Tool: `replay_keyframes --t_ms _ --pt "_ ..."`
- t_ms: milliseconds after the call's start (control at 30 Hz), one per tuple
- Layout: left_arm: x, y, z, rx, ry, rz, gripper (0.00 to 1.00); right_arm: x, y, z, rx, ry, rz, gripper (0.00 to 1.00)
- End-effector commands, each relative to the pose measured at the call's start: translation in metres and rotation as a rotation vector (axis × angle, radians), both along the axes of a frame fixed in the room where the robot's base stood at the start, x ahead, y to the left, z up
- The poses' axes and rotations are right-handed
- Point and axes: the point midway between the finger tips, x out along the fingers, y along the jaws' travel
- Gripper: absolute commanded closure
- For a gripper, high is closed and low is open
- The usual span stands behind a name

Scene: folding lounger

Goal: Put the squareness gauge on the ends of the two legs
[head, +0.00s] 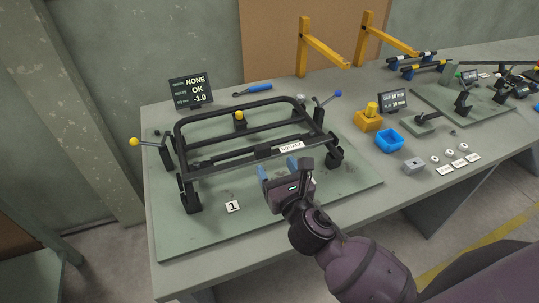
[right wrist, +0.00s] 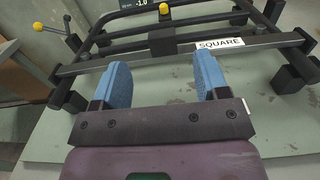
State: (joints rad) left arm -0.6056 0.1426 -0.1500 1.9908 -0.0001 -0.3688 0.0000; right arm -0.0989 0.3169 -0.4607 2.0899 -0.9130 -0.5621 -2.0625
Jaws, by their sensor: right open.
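The squareness gauge (head: 291,147) is a long dark bar with a white SQUARE label and a dark block at its middle. It lies across the near side of the black tube frame (head: 240,109), its ends at the two legs; I cannot tell if it is fully seated. In the right wrist view the gauge (right wrist: 130,55) spans from the left leg to the right leg. My right gripper (head: 279,170) is open with blue fingers, just in front of the bar. Its fingers (right wrist: 160,80) are apart and empty on the near side of the bar. My left gripper is not in view.
A display (head: 191,90) reads NONE, OK, -1.0. Clamp levers with a yellow knob (head: 134,142) and a blue knob (head: 338,93) flank the frame.

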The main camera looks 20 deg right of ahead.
Motion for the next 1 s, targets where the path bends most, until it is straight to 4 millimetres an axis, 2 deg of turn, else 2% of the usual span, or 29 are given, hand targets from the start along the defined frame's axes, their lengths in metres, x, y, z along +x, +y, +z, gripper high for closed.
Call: replay_keyframes --t_ms 100,233,833,933,1000 --pt "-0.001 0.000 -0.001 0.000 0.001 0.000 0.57 -0.014 -0.001 -0.001 0.000 0.001 0.000 0.32" --pt "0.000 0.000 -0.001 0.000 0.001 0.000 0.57 -0.022 -0.001 0.000 0.000 0.000 -0.001 0.32" --pt "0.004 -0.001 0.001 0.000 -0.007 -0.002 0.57 -0.024 -0.001 0.000 0.006 0.002 -0.002 0.32" --pt "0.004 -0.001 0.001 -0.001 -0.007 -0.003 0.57 -0.027 -0.007 -0.002 0.069 0.022 -0.026 0.32" --pt "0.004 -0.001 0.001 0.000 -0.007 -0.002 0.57 -0.030 -0.015 -0.006 0.172 0.054 -0.065 0.32"
